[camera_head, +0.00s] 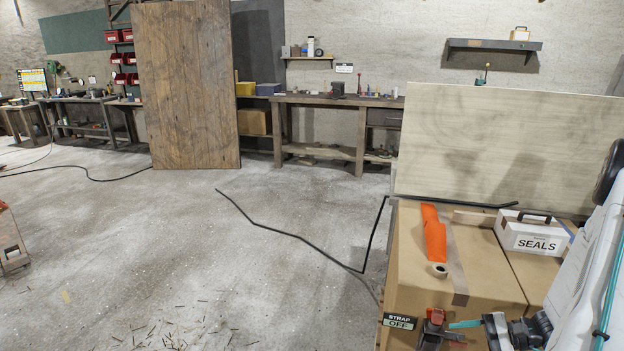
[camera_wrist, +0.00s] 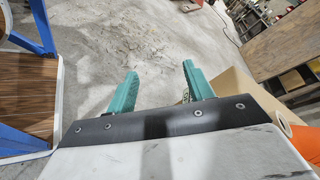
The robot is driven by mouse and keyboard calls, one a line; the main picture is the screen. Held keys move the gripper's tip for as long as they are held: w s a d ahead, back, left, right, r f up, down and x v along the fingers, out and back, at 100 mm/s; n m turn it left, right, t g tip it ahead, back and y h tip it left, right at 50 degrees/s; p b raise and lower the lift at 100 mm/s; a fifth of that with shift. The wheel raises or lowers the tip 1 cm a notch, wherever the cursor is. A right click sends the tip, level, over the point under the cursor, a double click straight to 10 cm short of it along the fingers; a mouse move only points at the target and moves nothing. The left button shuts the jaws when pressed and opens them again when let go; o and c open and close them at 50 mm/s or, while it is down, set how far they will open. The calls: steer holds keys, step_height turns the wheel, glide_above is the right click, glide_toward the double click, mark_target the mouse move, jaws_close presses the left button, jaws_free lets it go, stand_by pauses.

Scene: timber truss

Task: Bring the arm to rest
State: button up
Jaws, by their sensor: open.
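My gripper (camera_wrist: 160,76) shows in the wrist view with its two teal fingers spread apart. Nothing is between them, and bare concrete floor (camera_wrist: 150,35) shows beyond. In the head view my white arm (camera_head: 598,265) rises along the right edge, over the right side of the cardboard-covered surface. Whether the fingers touch anything below cannot be told.
A cardboard box (camera_head: 465,265) at right bears an orange item (camera_head: 433,233), a SEALS case (camera_head: 533,233) and a STRAP OFF sign (camera_head: 400,322). A pale panel (camera_head: 510,140) stands behind. A wooden panel (camera_head: 190,85) stands far back.

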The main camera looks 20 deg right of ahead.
steer(key=s+a+r+n+g+h, duration=0.1)
steer(key=s+a+r+n+h, duration=0.3)
steer(key=a+r, duration=0.4)
steer(key=s+a+r+n+g+h, duration=0.2)
steer(key=s+a+r+n+h, duration=0.2)
steer(key=r, duration=1.1)
steer(key=s+a+r+n+g+h, duration=0.2)
steer(key=s+a+r+n+h, duration=0.2)
steer(key=a+r+n, duration=0.3)
steer(key=a+r, duration=0.5)
steer(key=shift+a+r+h, duration=0.3)
steer(key=shift+a+h, duration=0.05)
steer(key=shift+h, duration=0.05)
